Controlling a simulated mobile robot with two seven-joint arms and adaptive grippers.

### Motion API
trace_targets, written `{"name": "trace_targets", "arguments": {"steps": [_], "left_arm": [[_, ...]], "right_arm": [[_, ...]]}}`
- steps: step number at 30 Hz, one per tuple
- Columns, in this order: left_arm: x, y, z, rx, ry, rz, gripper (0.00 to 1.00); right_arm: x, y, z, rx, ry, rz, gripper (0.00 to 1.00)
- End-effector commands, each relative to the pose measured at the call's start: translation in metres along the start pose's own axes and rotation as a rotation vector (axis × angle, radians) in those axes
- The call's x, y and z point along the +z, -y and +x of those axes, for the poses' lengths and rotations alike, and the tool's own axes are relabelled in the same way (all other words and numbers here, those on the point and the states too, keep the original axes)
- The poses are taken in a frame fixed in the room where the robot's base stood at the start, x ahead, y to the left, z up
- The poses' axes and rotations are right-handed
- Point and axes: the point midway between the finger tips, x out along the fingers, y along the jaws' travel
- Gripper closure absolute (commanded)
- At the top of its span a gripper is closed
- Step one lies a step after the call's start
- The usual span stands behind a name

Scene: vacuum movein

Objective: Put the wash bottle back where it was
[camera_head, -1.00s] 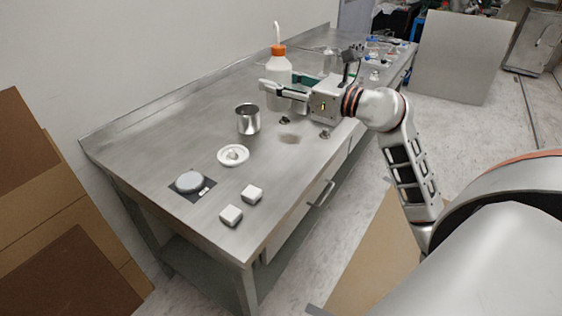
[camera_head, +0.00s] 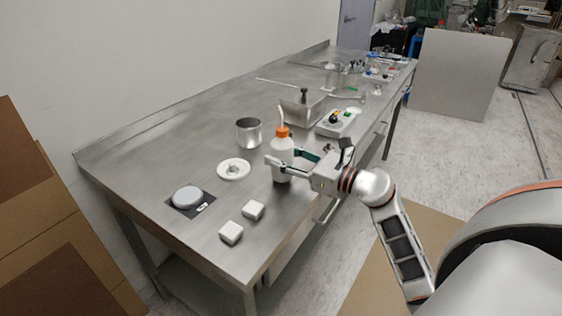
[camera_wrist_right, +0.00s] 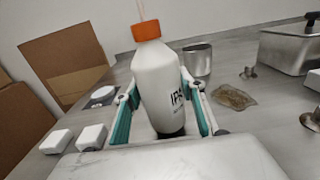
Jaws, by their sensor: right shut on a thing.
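The white wash bottle (camera_head: 283,158) has an orange cap and a thin spout, and stands upright near the bench's front edge. In the right wrist view the bottle (camera_wrist_right: 158,90) fills the middle, with dark lettering on its side. My right gripper (camera_head: 284,163) is shut on the bottle's body, one green-padded finger on each side. Whether the bottle's base touches the bench top (camera_head: 150,170) cannot be told. My left gripper is not in view.
Left of the bottle are a metal cup (camera_head: 249,134), a white round dish (camera_head: 233,170) and a grey disc (camera_head: 187,196) on a dark mat. Two white blocks (camera_head: 253,210) (camera_head: 231,232) lie nearer. A metal box (camera_head: 302,110) and a device (camera_head: 338,122) stand behind.

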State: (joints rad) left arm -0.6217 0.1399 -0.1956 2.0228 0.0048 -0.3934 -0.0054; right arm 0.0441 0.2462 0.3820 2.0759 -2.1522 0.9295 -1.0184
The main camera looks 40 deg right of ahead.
Motion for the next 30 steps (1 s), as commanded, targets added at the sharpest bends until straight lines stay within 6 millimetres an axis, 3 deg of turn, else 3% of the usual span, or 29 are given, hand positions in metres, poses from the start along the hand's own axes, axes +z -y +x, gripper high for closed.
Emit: {"name": "trace_targets", "arguments": {"steps": [3,9,16,18,30], "left_arm": [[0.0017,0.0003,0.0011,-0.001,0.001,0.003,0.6],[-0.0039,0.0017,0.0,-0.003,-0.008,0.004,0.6],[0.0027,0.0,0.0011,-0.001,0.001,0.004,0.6],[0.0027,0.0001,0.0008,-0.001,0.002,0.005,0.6],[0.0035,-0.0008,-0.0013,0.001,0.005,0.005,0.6]], "right_arm": [[-0.0115,0.0,0.0001,-0.001,0.001,0.0,0.69],[-0.0102,0.0001,0.0,-0.001,0.003,-0.002,0.69],[-0.0157,0.0,0.0,0.0,0.001,-0.001,0.69],[-0.0149,0.0,0.0,0.0,0.001,-0.001,0.45],[-0.0111,0.0,0.0001,-0.001,0.003,-0.001,0.44]]}}
